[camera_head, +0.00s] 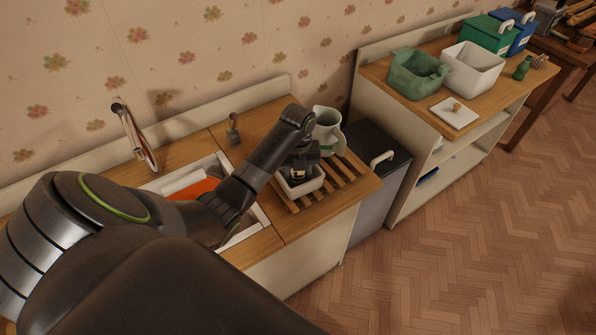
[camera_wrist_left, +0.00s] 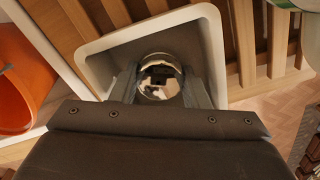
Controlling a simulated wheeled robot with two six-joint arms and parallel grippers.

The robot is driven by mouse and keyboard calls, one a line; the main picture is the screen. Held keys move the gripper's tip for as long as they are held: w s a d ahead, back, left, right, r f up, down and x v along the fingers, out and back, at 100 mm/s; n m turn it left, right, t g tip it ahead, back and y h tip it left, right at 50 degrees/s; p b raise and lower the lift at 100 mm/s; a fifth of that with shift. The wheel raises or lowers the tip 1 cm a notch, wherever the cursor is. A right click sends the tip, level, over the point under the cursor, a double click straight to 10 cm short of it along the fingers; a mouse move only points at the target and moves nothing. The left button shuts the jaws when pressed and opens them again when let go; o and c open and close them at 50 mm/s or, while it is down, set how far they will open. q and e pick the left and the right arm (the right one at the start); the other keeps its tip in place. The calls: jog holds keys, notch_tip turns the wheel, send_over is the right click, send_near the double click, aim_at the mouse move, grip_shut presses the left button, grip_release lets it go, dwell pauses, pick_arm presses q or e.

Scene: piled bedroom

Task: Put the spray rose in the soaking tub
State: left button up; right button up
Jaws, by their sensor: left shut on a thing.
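My left gripper (camera_head: 300,174) reaches down over a small white tub (camera_head: 301,190), apparently the soaking tub, on the slatted wooden rack. In the left wrist view the gripper (camera_wrist_left: 160,88) is shut on a shiny round chrome piece, the spray rose (camera_wrist_left: 159,72). The rose shows inside the outline of the tub's rim (camera_wrist_left: 217,55). I cannot tell whether it touches the tub's floor. The fingers hide its sides, and in the head view the gripper hides most of it. My right gripper is not in view.
A sink with an orange item (camera_head: 196,188) lies left of the rack (camera_head: 342,182). A green basin (camera_head: 414,76) and a white bin (camera_head: 474,68) stand on the right unit. The floor at right is clear.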

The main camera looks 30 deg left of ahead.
pick_arm(q)
jog(key=shift+f, duration=0.25)
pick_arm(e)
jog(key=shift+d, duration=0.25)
pick_arm(q)
jog(key=o, duration=1.1)
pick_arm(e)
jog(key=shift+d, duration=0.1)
pick_arm(q)
notch_tip(320, 180, up, 7)
jog(key=shift+w+r+b, duration=0.15)
jog(key=shift+r+b, duration=0.05)
jog(key=shift+b, duration=0.15)
notch_tip(320, 180, up, 3)
jog(key=p, duration=0.2)
jog(key=shift+f+p, duration=0.15)
jog(key=shift+p, duration=0.15)
jog(key=shift+r+p, duration=1.1)
jog(key=shift+p, duration=0.05)
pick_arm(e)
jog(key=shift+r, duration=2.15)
pick_arm(q)
jog(key=shift+f, duration=0.1)
